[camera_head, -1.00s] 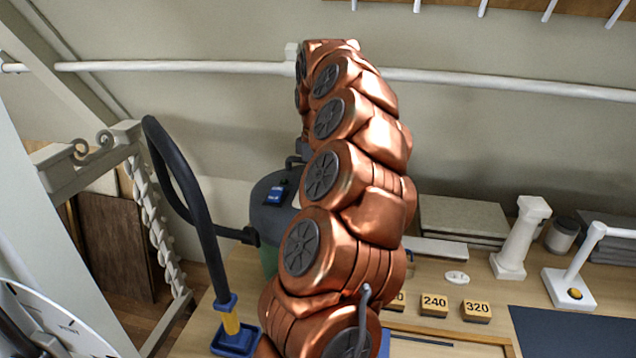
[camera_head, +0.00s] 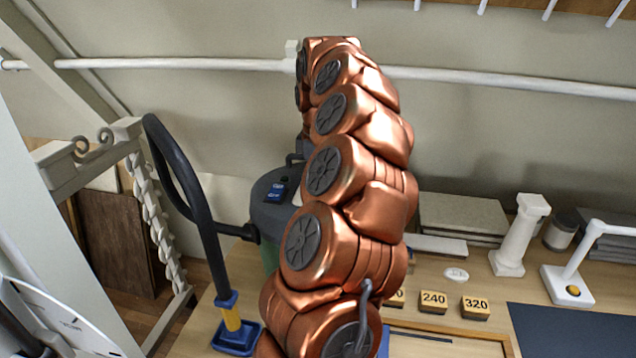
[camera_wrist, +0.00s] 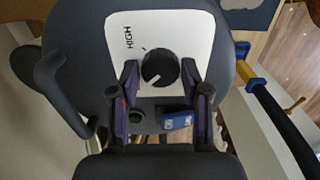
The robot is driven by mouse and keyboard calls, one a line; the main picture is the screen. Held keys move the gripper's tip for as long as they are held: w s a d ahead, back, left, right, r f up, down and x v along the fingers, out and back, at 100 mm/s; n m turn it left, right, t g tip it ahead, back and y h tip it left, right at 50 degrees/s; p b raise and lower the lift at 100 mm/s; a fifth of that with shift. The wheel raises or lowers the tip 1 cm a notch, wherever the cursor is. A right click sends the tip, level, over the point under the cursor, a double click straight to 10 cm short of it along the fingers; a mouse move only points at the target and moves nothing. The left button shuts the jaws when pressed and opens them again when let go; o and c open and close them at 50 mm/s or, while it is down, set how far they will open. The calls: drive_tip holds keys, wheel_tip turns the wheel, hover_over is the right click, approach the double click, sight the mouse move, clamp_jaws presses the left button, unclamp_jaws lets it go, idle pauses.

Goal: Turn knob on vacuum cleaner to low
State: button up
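The vacuum cleaner shows in the wrist view as a dark grey lid with a white panel (camera_wrist: 195,32) marked HIGH. A round black knob (camera_wrist: 159,67) sits on the panel; a small light mark shows on it. No LOW label is visible. My gripper (camera_wrist: 159,70) is open, with one finger left and one right of the knob, a narrow gap seeming to remain at each side. Whether either finger touches it is hard to tell. In the head view the vacuum cleaner (camera_head: 268,212) is partly hidden behind my copper arm, and my gripper is hidden.
A blue switch or tag (camera_wrist: 177,122) lies below the knob, close to the right finger. The black hose (camera_head: 195,205) loops left of the vacuum. Numbered blocks (camera_head: 434,302), a white column (camera_head: 520,235) and a lamp (camera_head: 570,285) stand on the bench at right.

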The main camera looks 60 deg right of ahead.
drive_tip(key=shift+o, duration=1.3)
drive_tip(key=shift+r, duration=3.75)
